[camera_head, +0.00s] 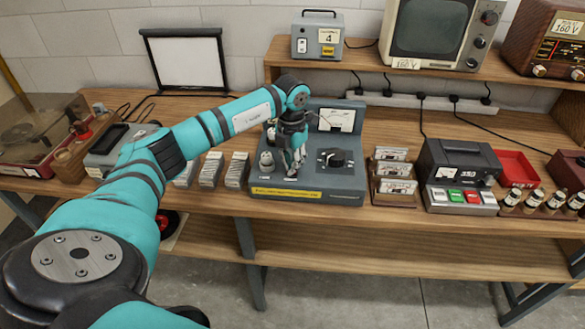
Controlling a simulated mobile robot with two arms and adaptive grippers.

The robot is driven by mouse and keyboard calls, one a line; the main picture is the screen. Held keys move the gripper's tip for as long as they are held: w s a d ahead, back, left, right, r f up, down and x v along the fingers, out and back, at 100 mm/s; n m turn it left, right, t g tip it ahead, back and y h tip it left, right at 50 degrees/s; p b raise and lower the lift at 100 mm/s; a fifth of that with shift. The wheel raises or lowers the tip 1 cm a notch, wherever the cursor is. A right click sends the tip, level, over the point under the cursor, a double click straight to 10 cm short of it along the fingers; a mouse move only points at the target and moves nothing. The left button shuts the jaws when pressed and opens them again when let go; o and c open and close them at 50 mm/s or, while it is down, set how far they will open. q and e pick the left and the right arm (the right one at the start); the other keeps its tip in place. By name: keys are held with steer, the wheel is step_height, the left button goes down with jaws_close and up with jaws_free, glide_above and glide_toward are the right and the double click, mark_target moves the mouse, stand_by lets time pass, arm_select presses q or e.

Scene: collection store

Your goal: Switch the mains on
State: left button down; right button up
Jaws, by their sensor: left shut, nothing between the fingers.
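A blue-grey console (335,190) stands on the bench at the middle. It has a black rotary knob (336,157), a pale round part (266,161) at its left, an upright white panel (337,120) and a yellow strip along its front. My left gripper (292,168) is shut and empty, pointing down over the console between the pale part and the knob. It hides the panel under it; I cannot tell whether it touches. A mains switch cannot be made out there. A grey box (317,40) marked 4 on the shelf has a white rocker switch (302,45). My right gripper is not in view.
Card stacks (211,168) stand left of the console and a card rack (392,178) stands right. Further right are a black meter unit (458,160), coloured buttons (462,197) and small bottles (533,203). A power strip (425,100) with plugs runs behind.

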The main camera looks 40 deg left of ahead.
arm_select(q)
steer(key=shift+f, duration=0.15)
steer(key=shift+r+p, duration=2.4)
steer(key=shift+r, duration=1.15)
steer(key=shift+f, duration=0.1)
